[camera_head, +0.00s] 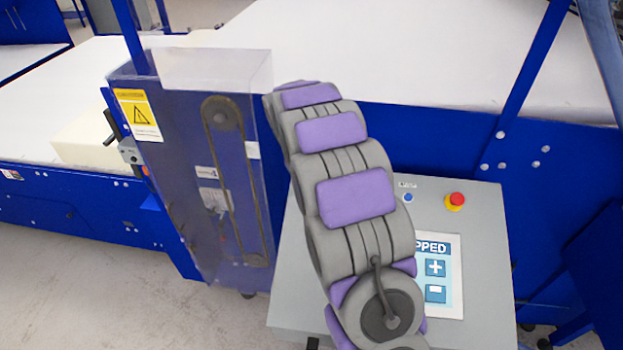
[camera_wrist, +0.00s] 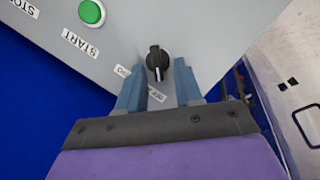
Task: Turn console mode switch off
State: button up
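The black mode switch (camera_wrist: 157,63) is a rotary knob with a light pointer line, on the grey console panel in the wrist view. Small labels sit beside it, partly hidden and too blurred to read fully. My gripper (camera_wrist: 156,82) has its two blue-grey fingers apart, one on each side of the knob and a little below it in the picture. I cannot tell whether they touch it. In the head view, the console (camera_head: 470,260) stands behind my purple and grey arm, which hides the switch and the gripper.
A green START button (camera_wrist: 92,13) and a STOP label (camera_wrist: 20,8) lie up-left of the knob. The console top has a red emergency button (camera_head: 455,201), a blue button (camera_head: 408,197) and a screen (camera_head: 440,280). A belt guard (camera_head: 215,180) stands left of my arm.

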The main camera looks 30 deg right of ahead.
jog(key=shift+r, duration=0.1)
jog(key=v, duration=1.7)
jog(key=shift+a, duration=0.1)
jog(key=s+a+f+y+b, duration=0.1)
jog(key=s+a+f+b, duration=0.2)
jog(key=s, duration=1)
jog(key=s+a+f+m+g+y+b, duration=0.1)
jog(key=s+a+f+b, duration=0.3)
jog(key=s+f, duration=0.6)
jog(key=s+a+f+m+g+y+b, duration=0.1)
jog(key=s+a+f+b, duration=0.3)
jog(key=s, duration=1.4)
notch_tip(320, 180, down, 3)
jog(key=shift+b, duration=0.6)
jog(key=shift+w+a, duration=0.1)
jog(key=shift+a, duration=0.1)
